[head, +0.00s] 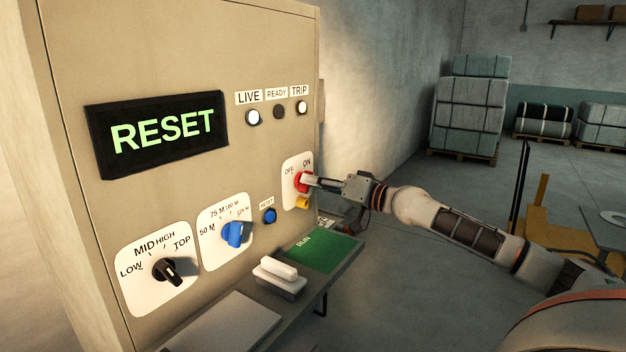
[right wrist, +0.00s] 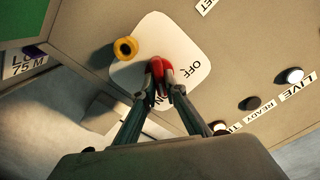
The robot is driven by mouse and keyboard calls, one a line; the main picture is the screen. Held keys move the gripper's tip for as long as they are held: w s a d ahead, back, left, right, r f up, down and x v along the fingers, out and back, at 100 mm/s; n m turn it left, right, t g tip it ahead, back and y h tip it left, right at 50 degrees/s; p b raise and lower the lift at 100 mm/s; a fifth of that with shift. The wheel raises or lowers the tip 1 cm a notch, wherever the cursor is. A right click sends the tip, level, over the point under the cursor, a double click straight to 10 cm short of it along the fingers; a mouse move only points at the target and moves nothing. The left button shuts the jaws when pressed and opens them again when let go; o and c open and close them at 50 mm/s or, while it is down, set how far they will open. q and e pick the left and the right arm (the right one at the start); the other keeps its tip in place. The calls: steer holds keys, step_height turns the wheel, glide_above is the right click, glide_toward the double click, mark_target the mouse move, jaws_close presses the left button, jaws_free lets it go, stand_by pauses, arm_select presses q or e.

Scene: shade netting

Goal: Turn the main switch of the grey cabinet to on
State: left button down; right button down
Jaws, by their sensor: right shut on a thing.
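The cabinet (head: 60,60) looks beige in this light and stands at the left of the head view. Its main switch is a red handle (head: 300,184) on a white plate (head: 290,196) marked OFF and ON. My right gripper (head: 308,181) is shut on the red handle, which also shows between the fingertips in the right wrist view (right wrist: 161,75). The fingers partly cover the handle and the ON label in the right wrist view; I cannot tell exactly which mark the handle points to. A yellow round piece (right wrist: 126,48) sits beside the handle. My left gripper is not in view.
The display (head: 160,135) reads RESET. The LIVE (head: 254,117) and TRIP lamps look white, READY dark. A blue reset button (head: 269,216), a blue knob (head: 233,234) and a black knob (head: 168,271) are nearby. A shelf with a green RUN panel (head: 318,250) juts out below.

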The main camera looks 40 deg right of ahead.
steer(key=shift+m, duration=0.9)
steer(key=c, duration=2.1)
jaws_free()
steer(key=shift+s+d, duration=0.1)
steer(key=shift+s, duration=0.05)
steer(key=shift+v, duration=5.85)
steer(key=shift+s, duration=0.1)
